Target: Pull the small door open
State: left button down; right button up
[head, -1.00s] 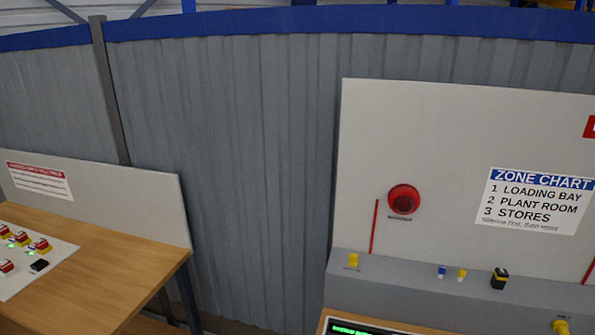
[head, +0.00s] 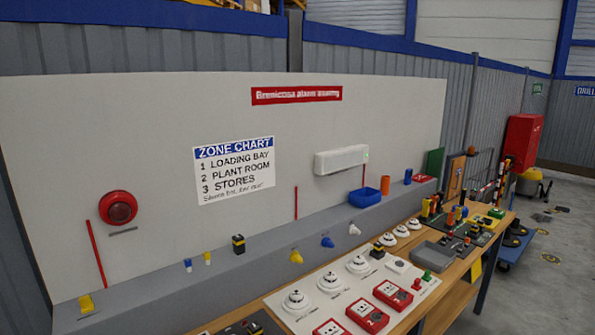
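A small brown upright panel (head: 455,178) with an orange edge stands at the far right end of the bench. It looks like a small door, but it is too small in the picture to make out a handle or whether it is open or shut. A green upright panel (head: 435,165) stands just left of it. Neither of my grippers shows in the head view.
The bench (head: 440,290) carries detectors, red call points (head: 367,315) and several small models. A blue bin (head: 365,197) sits on the grey ledge. A red cabinet (head: 522,142) stands beyond the bench. Open floor (head: 550,285) lies at the right.

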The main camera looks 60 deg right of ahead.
aim_at(457, 165)
jog(key=z, duration=3.75)
jog(key=k, duration=1.15)
jog(key=z, duration=0.95)
jog(key=i, duration=3.1)
jog(key=u, duration=0.35)
jog(key=i, duration=2.15)
jog(key=u, duration=0.3)
jog(key=i, duration=2)
jog(key=u, duration=0.25)
